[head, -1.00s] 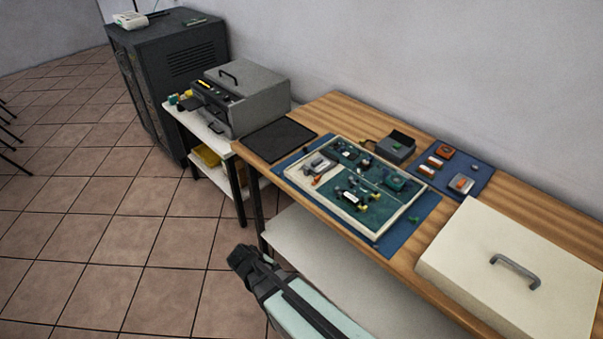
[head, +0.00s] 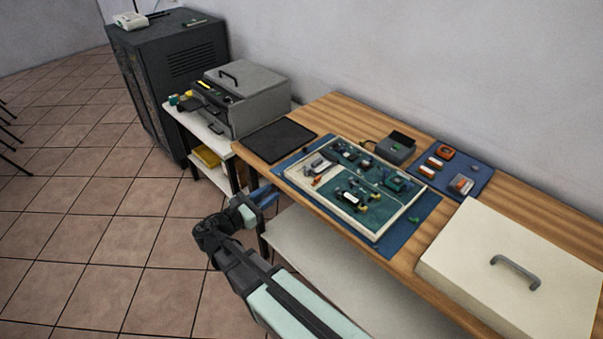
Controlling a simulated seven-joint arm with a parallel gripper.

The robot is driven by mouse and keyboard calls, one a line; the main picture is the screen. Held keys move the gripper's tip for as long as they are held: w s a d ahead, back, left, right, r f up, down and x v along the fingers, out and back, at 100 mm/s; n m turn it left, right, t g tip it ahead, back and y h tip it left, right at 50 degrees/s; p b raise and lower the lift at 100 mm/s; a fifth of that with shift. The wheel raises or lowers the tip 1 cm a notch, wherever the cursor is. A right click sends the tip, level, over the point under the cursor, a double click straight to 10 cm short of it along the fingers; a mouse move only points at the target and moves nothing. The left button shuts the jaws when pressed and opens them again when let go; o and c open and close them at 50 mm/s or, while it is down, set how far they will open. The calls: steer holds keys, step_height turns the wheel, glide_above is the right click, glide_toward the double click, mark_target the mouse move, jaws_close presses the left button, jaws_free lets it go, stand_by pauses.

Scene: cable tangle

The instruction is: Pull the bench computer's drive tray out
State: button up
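The bench computer appears to be the grey metal box (head: 250,98) with a black handle on its lid, standing on a white cart at the back left. Its dark front panel (head: 213,100) faces left, with a small yellow lit strip and knobs. A dark handle (head: 216,128) sits low on the front; I cannot tell whether it belongs to the drive tray. My gripper (head: 266,194) is at the end of my arm, beside the wooden table's front left corner, well short of the box and apart from it. Its fingers are too small and partly hidden to read.
The wooden table (head: 330,110) holds a black mat (head: 281,139), a circuit-board tray (head: 375,232) and a white lidded case (head: 500,285). The tiled floor left of my arm is clear.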

mark_target(305, 170)
steer(key=shift+n, duration=0.6)
steer(key=x, duration=1.4)
steer(key=shift+f, duration=0.1)
steer(key=shift+c, duration=0.4)
steer(key=shift+s, duration=0.1)
jaws_close()
